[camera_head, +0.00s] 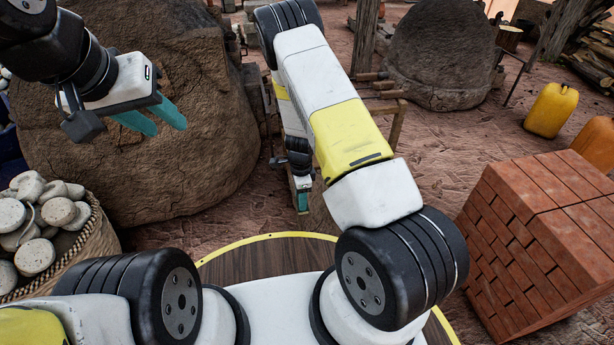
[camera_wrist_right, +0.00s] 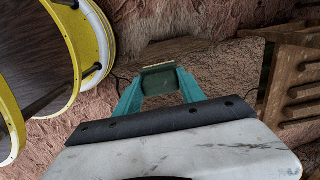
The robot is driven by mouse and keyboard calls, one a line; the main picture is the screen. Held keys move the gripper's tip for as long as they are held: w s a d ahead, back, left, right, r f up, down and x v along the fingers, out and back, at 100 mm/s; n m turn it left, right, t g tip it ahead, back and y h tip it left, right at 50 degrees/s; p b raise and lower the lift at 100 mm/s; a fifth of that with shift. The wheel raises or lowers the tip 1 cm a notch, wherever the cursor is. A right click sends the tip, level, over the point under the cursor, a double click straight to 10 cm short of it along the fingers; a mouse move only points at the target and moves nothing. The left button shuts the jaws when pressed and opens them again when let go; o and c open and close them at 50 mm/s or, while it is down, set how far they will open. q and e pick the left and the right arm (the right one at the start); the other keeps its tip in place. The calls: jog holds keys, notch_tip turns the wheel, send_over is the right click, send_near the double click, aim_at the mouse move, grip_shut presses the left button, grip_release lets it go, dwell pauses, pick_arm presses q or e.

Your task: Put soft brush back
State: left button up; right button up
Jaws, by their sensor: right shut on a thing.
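My right gripper (camera_wrist_right: 158,92) is shut on a small dark green block with a pale edge, which I take to be the soft brush (camera_wrist_right: 158,80). Only its end shows between the teal fingers, and the rest is hidden. In the head view, my right gripper (camera_head: 302,203) points down beside a wooden rack (camera_head: 395,122), and the brush cannot be made out there. My left gripper (camera_head: 166,127) is raised at the upper left, with its teal fingers apart and nothing between them.
A basket of pale stones (camera_head: 85,245) stands at the left, in front of a large clay mound (camera_head: 200,150). A stack of red bricks (camera_head: 540,230) is at the right. Yellow jerrycans (camera_head: 550,108) stand behind it. Reddish ground (camera_head: 440,160) between is clear.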

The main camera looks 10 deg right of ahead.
jog(key=d, duration=0.2)
jog(key=w+d, duration=0.1)
jog(key=d, duration=0.2)
jog(key=shift+f, duration=0.2)
notch_tip(320, 180, down, 4)
jog(key=shift+d+r, duration=0.1)
jog(key=shift+r, duration=0.05)
jog(key=o, duration=1.2)
